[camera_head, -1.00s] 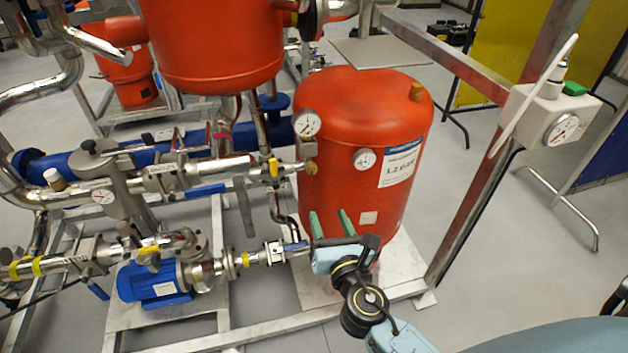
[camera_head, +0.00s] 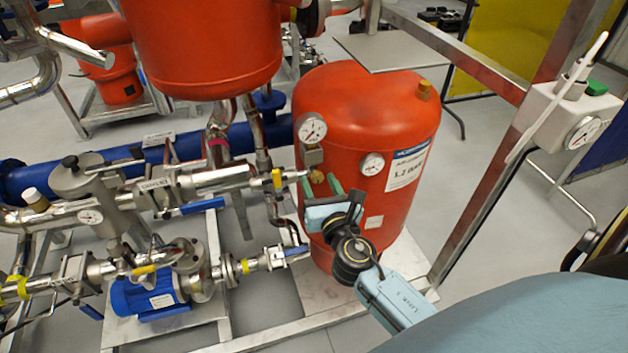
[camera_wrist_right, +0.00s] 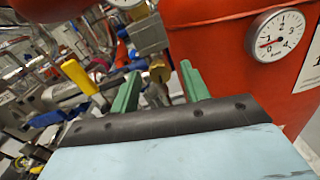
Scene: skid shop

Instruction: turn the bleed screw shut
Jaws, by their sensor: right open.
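The bleed screw appears to be the small brass piece (camera_head: 317,176) under the grey block (camera_head: 313,157) below the upper pressure gauge (camera_head: 311,128). In the right wrist view the brass piece (camera_wrist_right: 159,70) shows beyond and between the two green fingers. My right gripper (camera_head: 321,184) is open, with its fingers pointing up toward the brass piece from below. The fingers look apart from it, one on each side in the picture; the exact depth gap is hard to tell. My left gripper is not in view.
A red tank (camera_head: 365,110) stands close behind and right of the gripper, with a second gauge (camera_head: 372,164). A yellow-handled valve (camera_head: 277,180) and steel pipe (camera_head: 215,178) lie left. A blue pump (camera_head: 150,294) sits lower left. A metal frame post (camera_head: 490,190) stands right.

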